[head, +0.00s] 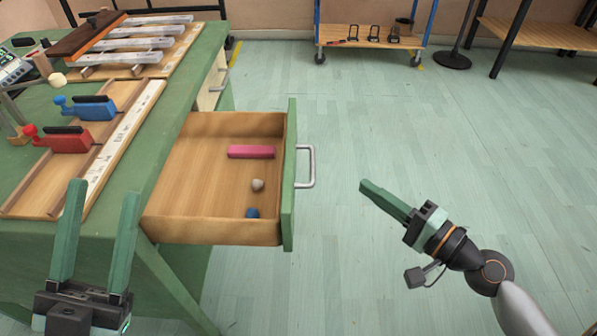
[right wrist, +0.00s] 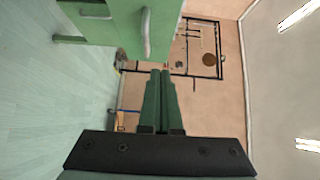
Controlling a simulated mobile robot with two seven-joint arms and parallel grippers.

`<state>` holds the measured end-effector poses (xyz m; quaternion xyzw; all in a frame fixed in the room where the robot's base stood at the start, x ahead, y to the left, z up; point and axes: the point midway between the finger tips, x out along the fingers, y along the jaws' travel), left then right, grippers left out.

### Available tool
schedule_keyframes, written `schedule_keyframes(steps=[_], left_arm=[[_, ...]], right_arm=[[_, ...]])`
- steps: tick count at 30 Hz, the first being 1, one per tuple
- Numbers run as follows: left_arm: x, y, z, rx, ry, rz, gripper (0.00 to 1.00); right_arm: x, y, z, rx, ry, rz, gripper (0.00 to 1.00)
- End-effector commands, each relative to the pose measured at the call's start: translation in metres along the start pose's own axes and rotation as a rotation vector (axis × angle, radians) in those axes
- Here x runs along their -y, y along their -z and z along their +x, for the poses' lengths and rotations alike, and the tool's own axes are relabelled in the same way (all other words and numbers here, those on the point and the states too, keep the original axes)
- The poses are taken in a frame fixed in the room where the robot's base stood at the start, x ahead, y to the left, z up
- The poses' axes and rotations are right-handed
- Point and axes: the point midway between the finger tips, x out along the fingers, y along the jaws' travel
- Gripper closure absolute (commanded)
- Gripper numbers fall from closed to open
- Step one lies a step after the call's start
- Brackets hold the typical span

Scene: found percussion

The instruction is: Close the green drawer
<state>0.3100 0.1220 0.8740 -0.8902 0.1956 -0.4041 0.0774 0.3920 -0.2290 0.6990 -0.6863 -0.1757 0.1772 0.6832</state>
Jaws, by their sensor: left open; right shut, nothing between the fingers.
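The green drawer (head: 289,188) is pulled out from the green workbench, with its wooden inside showing. Its grey metal handle (head: 308,166) is on the outer face. Inside lie a pink block (head: 251,152), a small beige ball (head: 257,185) and a blue ball (head: 252,212). My right gripper (head: 366,186) is shut and empty, to the right of the handle and apart from it. In the right wrist view, the handle (right wrist: 146,33) shows beyond the shut fingers (right wrist: 160,75). My left gripper (head: 103,186) is open and empty at the bench's near edge, left of the drawer.
The bench top holds a wooden tray (head: 130,135) with a red clamp-like tool (head: 62,139) and a blue one (head: 90,107), and a rack of metal bars (head: 135,45). A blue-framed cart (head: 375,42) stands at the back. The floor right of the drawer is clear.

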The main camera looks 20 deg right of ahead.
Motion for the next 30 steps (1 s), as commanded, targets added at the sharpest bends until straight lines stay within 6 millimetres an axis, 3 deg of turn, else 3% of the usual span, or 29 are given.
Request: schedule_keyframes(steps=[8,21,30], left_arm=[[0.005,0.012,0.010,-0.009,0.001,0.019,0.50],[0.012,0.024,0.021,-0.013,0.003,0.050,0.50],[0.014,0.027,0.024,-0.015,0.002,0.062,0.50]], right_arm=[[0.007,0.000,0.025,0.001,0.007,0.005,1.00],[0.004,0.000,0.102,0.000,0.007,0.006,1.00],[0.003,-0.026,0.125,0.002,0.005,0.006,1.00]])
